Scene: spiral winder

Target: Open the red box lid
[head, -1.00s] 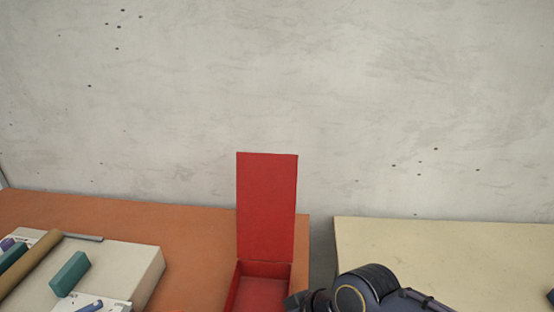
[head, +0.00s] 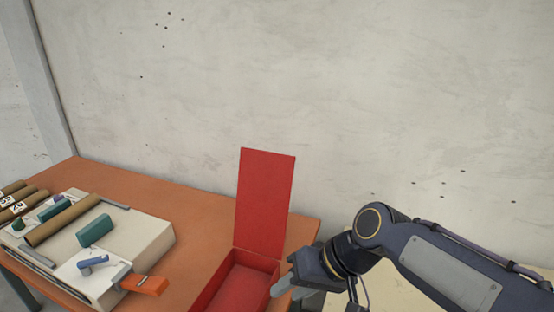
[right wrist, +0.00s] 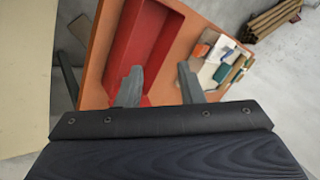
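The red box (head: 236,284) stands on the orange table with its red lid (head: 265,203) upright at the back edge, so the box is open and looks empty inside. The box also shows in the right wrist view (right wrist: 148,45), beyond the fingers. My right gripper (right wrist: 160,82) has its two fingers spread apart with nothing between them. In the head view the right gripper (head: 288,284) is beside the right wall of the box; whether it touches is unclear. My left gripper is not in view.
A pale winder block (head: 150,240) with a brown tube, teal blocks, a blue handle and an orange part sits left on the orange table (head: 190,197). Brown rolls (head: 14,203) lie at the far left. A cream table (head: 392,285) is at right.

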